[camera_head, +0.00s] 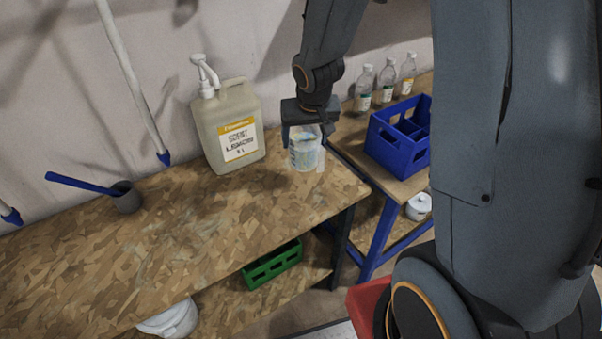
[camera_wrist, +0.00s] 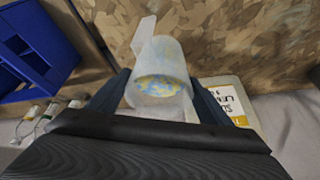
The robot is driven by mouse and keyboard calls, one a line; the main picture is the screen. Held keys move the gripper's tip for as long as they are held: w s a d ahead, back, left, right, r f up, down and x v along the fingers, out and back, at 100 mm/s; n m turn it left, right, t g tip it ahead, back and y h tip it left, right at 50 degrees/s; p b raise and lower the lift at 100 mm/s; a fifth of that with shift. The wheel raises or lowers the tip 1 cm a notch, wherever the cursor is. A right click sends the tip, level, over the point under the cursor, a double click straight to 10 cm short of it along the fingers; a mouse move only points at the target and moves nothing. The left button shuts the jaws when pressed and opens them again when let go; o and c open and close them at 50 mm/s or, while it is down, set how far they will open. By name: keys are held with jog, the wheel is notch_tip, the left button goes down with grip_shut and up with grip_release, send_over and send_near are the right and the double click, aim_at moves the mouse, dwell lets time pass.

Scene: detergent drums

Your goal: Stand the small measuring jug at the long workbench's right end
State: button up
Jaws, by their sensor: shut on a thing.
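The small measuring jug (camera_head: 304,156) is translucent, with blue and yellow patches. It is over the right end of the long workbench (camera_head: 235,215), close to the end edge. My gripper (camera_head: 306,138) points down from above and is shut on the jug. In the wrist view the jug (camera_wrist: 158,68) sits between the two dark fingers of my gripper (camera_wrist: 160,92), with a pale projecting part at its far side. The jug looks upright. I cannot tell whether its base touches the bench top.
A lemon detergent canister with a pump (camera_head: 230,125) stands close left of the jug. A second, blue-legged table right of the bench holds a blue crate (camera_head: 398,140) and bottles (camera_head: 363,88). The bench front is clear.

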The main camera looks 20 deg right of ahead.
aim_at(309, 150)
notch_tip(309, 150, down, 5)
jog(key=b, duration=0.3)
jog(key=shift+w+d+r, duration=0.1)
jog(key=shift+r, duration=0.05)
jog(key=shift+f+b, duration=2.5)
jog(key=shift+b, duration=0.3)
jog(key=shift+f, duration=0.1)
jog(key=o, duration=1.6)
jog(key=shift+s+r+p, duration=0.25)
jog(key=shift+r+p, duration=0.15)
jog(key=shift+r, duration=0.1)
jog(key=p+v, duration=0.6)
jog(key=v, duration=0.5)
jog(key=shift+p, duration=0.4)
jog(key=s+r+g, duration=0.2)
jog(key=s, duration=1)
jog(key=shift+s+d+r+n+g, duration=0.2)
jog(key=shift+r+n+g, duration=0.1)
jog(key=shift+n, duration=0.1)
